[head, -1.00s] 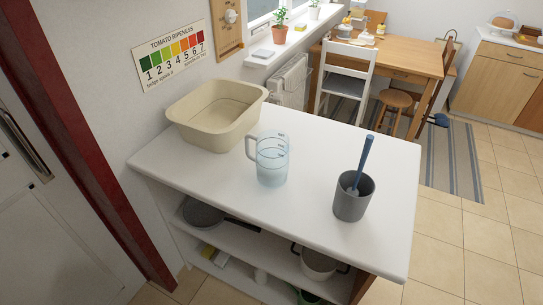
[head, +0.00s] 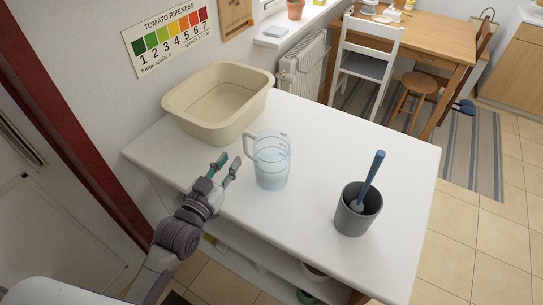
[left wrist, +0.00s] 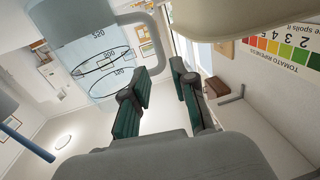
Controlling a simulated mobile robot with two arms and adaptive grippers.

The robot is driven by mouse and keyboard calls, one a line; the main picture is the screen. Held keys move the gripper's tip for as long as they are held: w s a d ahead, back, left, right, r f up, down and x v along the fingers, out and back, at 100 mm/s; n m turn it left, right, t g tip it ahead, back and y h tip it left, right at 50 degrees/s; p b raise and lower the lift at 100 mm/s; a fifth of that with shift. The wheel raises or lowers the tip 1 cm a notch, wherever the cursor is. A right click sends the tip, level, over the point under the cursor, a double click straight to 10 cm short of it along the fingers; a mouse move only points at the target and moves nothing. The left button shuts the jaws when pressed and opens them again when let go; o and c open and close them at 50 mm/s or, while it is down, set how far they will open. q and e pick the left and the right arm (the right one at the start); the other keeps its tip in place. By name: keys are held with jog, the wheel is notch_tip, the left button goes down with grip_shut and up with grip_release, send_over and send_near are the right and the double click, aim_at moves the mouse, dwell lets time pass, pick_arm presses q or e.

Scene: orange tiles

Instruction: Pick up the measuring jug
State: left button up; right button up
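The clear, bluish measuring jug (head: 271,162) stands upright on the white counter (head: 300,205), its handle toward the left. My left gripper (head: 229,164) is open and empty, just left of the jug, with its green-padded fingers pointing toward the handle side. In the left wrist view the jug (left wrist: 95,65) fills the upper left with its markings and handle showing, and the open fingers (left wrist: 160,95) are apart with nothing between them. My right gripper is not in view.
A beige basin (head: 218,104) stands behind the gripper at the counter's back left. A grey pot (head: 357,212) holding a blue-handled brush (head: 372,172) stands to the right of the jug. The counter between jug and pot is clear. A dining table (head: 430,48) stands beyond.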

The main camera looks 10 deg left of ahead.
aim_at(244, 143)
pick_arm(q)
jog(key=x, duration=0.3)
jog(key=shift+w, duration=0.1)
jog(key=p+x, duration=0.1)
jog(key=x, duration=0.2)
jog(key=shift+w+d+p, duration=0.1)
jog(key=shift+w+p, duration=0.05)
jog(key=shift+p, duration=0.25)
jog(key=shift+x, duration=1.15)
jog(key=shift+w+d+f, duration=0.1)
jog(key=shift+w+f, duration=0.15)
jog(key=shift+w, duration=0.05)
jog(key=shift+c, duration=0.5)
jog(key=shift+s, duration=0.1)
jog(key=shift+c, duration=1.3)
grip_shut()
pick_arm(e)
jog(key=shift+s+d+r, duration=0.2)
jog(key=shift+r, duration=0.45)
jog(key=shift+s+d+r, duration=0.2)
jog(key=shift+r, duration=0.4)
